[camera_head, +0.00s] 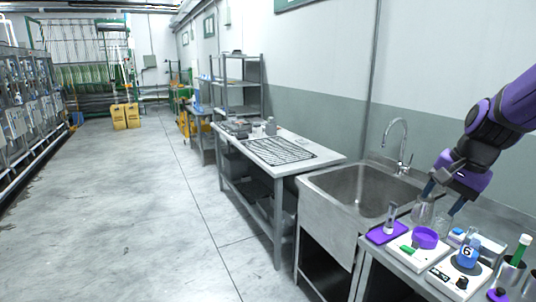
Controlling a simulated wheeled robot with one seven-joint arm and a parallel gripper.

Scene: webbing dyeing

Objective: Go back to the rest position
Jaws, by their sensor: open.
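My gripper (441,202) is at the right, at the end of my purple and black arm, pointing down over the counter beside the sink. Its two fingers are apart. A clear glass flask (423,213) stands behind the white device, close to the left finger. Another clear glass vessel (442,224) is near the right finger. I cannot tell whether the fingers touch either of them.
Below my gripper are a white device with a purple dish (425,238), a small cylinder on a purple base (389,218) and a blue bottle (468,254) on a second device. The steel sink (345,187) is left. The floor (130,210) is clear.

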